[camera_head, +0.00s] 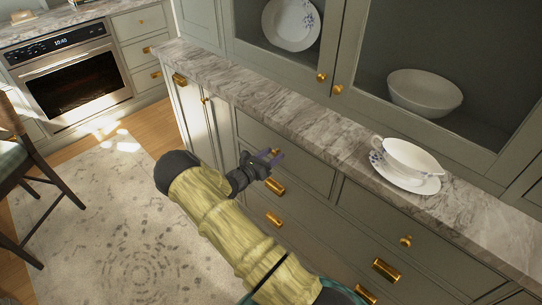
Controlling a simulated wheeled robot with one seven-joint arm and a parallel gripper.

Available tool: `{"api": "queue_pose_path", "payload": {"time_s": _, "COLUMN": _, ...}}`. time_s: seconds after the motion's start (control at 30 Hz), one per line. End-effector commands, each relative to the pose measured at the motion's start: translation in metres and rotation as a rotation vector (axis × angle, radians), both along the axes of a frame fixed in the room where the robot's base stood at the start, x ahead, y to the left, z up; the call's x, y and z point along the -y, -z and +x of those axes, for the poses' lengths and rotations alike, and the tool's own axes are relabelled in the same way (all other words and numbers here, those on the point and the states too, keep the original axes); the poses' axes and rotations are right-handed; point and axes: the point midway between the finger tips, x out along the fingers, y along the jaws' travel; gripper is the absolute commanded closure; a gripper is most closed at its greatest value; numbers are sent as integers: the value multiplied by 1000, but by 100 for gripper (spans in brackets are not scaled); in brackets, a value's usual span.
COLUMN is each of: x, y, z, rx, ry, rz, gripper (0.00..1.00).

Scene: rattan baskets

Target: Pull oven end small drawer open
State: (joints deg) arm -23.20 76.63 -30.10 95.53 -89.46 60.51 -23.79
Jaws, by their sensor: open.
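The small top drawer (303,163) at the end of the cabinet run nearer the oven has a flat grey-green front and sits flush in its frame. Its gold knob (276,151) is partly hidden by my gripper. My gripper (274,159) is open, with its dark fingers pointing at the drawer front around the knob. I cannot tell whether the fingers touch it. The oven (78,88) stands across the room at the upper left.
A marble counter (290,105) overhangs the drawers, with a white cup (410,158) on a saucer (418,185). Lower drawers have gold handles (274,187). A chair (30,165) stands at the left. The patterned rug (110,225) is mostly clear.

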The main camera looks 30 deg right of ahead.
Motion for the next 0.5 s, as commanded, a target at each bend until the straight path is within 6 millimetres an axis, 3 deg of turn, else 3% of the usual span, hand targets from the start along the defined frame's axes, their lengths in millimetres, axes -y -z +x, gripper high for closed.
{"api": "queue_pose_path", "payload": {"time_s": 0.27, "x": 1, "y": 0, "z": 0, "rx": 0, "ry": -1, "rz": 0, "gripper": 52}}
{"api": "queue_pose_path", "payload": {"time_s": 0.5, "x": 1, "y": 0, "z": 0, "rx": 0, "ry": -1, "rz": 0, "gripper": 99}}
